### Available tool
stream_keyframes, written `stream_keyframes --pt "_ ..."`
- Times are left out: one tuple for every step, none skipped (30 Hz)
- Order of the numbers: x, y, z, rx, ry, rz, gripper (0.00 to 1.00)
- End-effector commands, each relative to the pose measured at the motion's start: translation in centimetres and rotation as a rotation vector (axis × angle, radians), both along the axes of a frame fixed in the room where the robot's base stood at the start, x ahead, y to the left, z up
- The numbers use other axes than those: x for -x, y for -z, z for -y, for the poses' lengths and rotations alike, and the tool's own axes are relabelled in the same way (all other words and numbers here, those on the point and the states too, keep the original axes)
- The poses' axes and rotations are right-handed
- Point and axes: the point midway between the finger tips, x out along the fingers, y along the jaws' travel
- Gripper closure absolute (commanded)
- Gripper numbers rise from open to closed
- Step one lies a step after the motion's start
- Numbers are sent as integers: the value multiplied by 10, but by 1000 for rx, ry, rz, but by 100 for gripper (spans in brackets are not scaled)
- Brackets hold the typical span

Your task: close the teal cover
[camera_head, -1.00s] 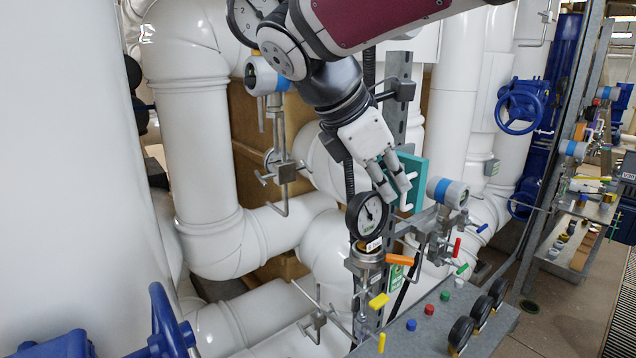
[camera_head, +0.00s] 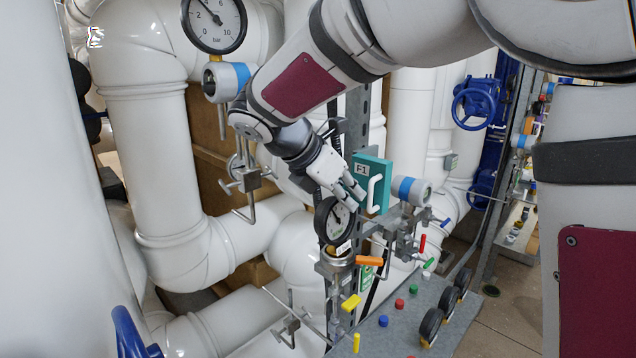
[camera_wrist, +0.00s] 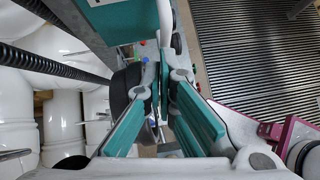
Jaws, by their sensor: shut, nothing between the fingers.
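The teal cover (camera_head: 369,180) is on the upright metal post, with an F1 label and a white handle (camera_head: 374,194) on its face. Its face is turned toward the head camera; I cannot tell whether it sits flush. Part of it also shows at the top of the wrist view (camera_wrist: 120,22), with the white handle at its right edge. My gripper (camera_head: 354,197) is shut and empty, just left of the cover's lower part and the handle. Its fingers come together in the wrist view (camera_wrist: 160,85). I cannot tell whether they touch the cover.
A dial gauge (camera_head: 336,220) stands just below my gripper. A blue-banded sensor (camera_head: 410,190) is right of the cover. Thin pipes with coloured levers (camera_head: 369,261) and a grey panel with buttons and black knobs (camera_head: 400,320) lie below. Large white pipes (camera_head: 160,160) fill the left.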

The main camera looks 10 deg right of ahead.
Motion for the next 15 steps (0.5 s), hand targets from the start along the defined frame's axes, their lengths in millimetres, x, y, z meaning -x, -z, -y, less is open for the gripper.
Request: stream_keyframes --pt "0 2 2 0 1 -1 100" --pt "-1 4 3 0 1 -1 100" --pt "-2 5 4 -1 0 0 100" --pt "-2 6 5 -1 0 0 100" --pt "-2 6 5 -1 -1 -1 100" --pt "-2 6 5 -1 0 0 100" --pt "-2 6 5 -1 0 0 100" --pt "-2 6 5 -1 -1 0 100" --pt "-2 6 5 -1 0 0 100" --pt "-2 6 5 -1 0 0 100" --pt "-2 6 5 -1 0 0 100" --pt "-2 6 5 -1 0 0 100" --pt "-2 6 5 -1 0 0 100" --pt "-2 6 5 -1 -1 0 100" --pt "-2 6 5 -1 -1 0 100"
